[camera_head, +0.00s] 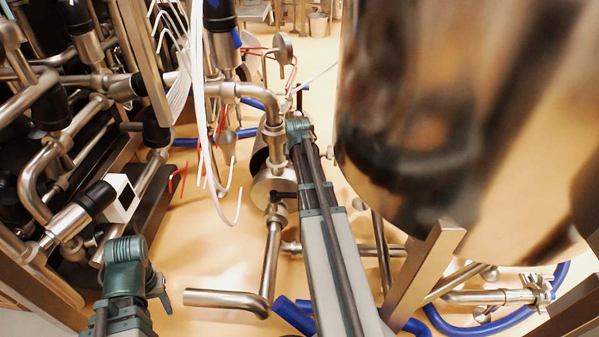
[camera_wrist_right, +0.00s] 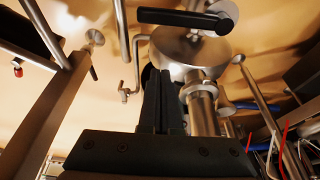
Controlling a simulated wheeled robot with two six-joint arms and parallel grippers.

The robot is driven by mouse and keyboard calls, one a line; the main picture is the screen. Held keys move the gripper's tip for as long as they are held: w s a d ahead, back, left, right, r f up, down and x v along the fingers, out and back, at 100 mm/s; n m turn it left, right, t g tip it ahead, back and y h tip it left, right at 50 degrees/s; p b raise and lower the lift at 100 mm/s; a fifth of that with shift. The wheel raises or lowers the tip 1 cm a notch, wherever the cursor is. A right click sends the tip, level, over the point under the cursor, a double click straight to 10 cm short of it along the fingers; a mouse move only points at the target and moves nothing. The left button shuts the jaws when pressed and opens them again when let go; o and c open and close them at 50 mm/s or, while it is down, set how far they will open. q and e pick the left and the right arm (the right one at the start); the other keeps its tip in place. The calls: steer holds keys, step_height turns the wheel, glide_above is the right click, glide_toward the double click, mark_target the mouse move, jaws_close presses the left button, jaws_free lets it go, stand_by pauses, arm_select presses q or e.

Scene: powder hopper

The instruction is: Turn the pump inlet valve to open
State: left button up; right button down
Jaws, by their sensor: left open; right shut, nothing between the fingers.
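The pump (camera_head: 272,187) is a round steel body below the centre of the head view. The inlet valve's black lever handle (camera_head: 283,195) sits at its lower end, above a bent steel pipe. In the right wrist view the black handle (camera_wrist_right: 183,18) lies sideways at the top, beyond the pump's round end (camera_wrist_right: 193,47). My right gripper (camera_wrist_right: 160,97) is shut and empty, pointing toward the pump and apart from the handle. In the head view its fingers are hidden by my right arm. My left gripper (camera_head: 160,289) is open at the lower left, mostly hidden by its wrist, far from the valve.
A large shiny hopper (camera_head: 450,110) fills the upper right. A metal leg (camera_head: 425,270) stands right of my right arm. Pipework crowds the left, with white and red cables (camera_head: 215,130) hanging near the pump. Bare floor (camera_head: 195,235) shows between my arms.

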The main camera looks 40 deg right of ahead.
mark_target(290, 195)
steer(key=b+x, duration=0.8)
steer(key=x, duration=0.1)
steer(key=s+a, duration=0.1)
steer(key=s, duration=0.1)
steer(key=s+a+p, duration=0.1)
steer(key=shift+s+a+r, duration=0.15)
steer(key=shift+a+r, duration=0.15)
